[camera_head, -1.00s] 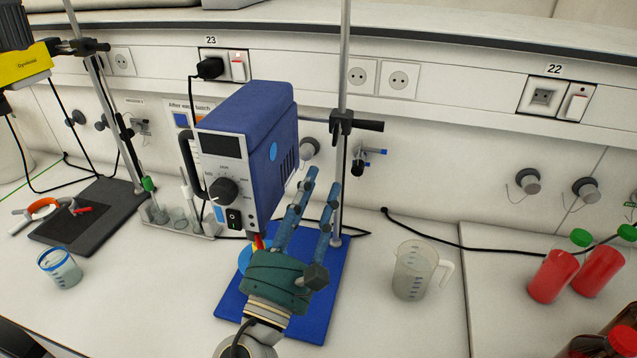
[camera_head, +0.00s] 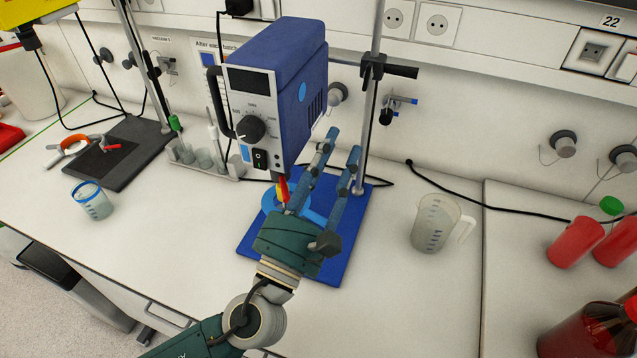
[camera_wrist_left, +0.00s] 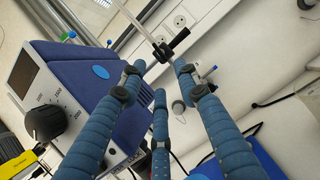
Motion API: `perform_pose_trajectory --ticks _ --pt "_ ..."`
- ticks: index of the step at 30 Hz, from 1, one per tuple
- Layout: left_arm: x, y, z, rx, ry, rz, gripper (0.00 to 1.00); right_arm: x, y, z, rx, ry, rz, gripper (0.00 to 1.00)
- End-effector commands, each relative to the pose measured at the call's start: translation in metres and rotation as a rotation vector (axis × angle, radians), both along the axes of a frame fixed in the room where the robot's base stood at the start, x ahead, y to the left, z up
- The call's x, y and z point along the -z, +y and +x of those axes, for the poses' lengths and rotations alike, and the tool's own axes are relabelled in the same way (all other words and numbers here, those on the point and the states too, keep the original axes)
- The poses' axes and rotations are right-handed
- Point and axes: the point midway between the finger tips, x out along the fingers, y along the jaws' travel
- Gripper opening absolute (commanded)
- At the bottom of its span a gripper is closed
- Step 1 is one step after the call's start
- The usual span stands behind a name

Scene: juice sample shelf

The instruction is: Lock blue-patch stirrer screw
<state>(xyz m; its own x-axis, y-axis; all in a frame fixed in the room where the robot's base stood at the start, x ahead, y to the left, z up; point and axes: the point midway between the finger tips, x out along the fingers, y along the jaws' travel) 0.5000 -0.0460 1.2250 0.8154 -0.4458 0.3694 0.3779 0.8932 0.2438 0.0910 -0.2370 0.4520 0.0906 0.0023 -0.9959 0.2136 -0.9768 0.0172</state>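The patch also shows in the wrist view (camera_wrist_left: 100,72). A black clamp (camera_head: 374,67) sits on the upright rod beside the stirrer; I cannot clearly make out its screw. In the wrist view the clamp (camera_wrist_left: 166,48) lies beyond the fingertips. My left gripper (camera_head: 342,145) is open and empty, with its blue fingers spread below and left of the clamp. My right gripper is not in view.
The blue stand base (camera_head: 325,265) lies under the gripper. A clear jug (camera_head: 435,223) stands to its right, and a small beaker (camera_head: 92,200) at the left. A tube rack (camera_head: 205,165) stands behind left. Red bottles (camera_head: 575,242) are at the right.

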Motion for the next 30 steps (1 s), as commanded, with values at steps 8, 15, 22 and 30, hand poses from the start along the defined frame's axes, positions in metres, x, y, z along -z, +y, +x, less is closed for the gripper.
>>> perform_pose_trajectory --ticks 8,15,22,30 --pt "0.024 0.027 -0.049 -0.001 0.005 0.004 0.32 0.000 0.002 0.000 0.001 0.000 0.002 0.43" --pt "0.033 0.039 -0.072 0.000 0.001 0.002 0.32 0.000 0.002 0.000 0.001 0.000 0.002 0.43" --pt "0.034 0.041 -0.075 0.000 0.000 0.000 0.32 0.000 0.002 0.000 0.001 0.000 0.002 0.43" --pt "0.034 0.041 -0.075 -0.001 0.001 -0.001 0.32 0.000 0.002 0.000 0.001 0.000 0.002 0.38"
